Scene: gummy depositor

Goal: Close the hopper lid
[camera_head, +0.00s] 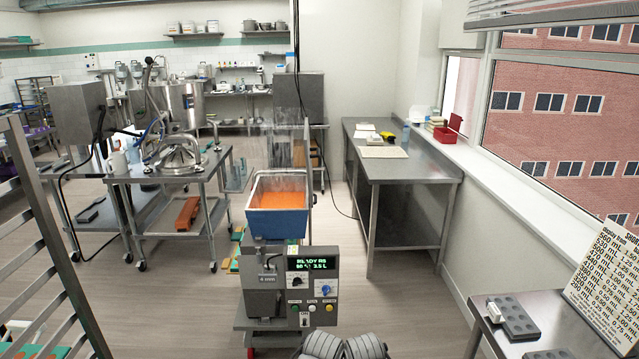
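The depositor's hopper (278,224) is a blue open-topped box in the middle of the view, with orange gummy mass inside. Its top is uncovered. A faint see-through panel (284,150) stands upright at the hopper's far side and seems to be the raised lid; its edges are hard to make out. A thin upright edge (307,150) shows at its right. The grey depositor body (264,281) below carries a control panel (312,286) with a lit green display. Grey rounded parts at the bottom edge appear to be mine; no gripper fingers show.
A steel table (413,166) stands at the right behind the depositor. A steel cart (150,183) with equipment stands at the left. A rack (48,240) fills the left edge. A tabletop with a grey mould (512,318) is at lower right. Floor shows either side of the depositor.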

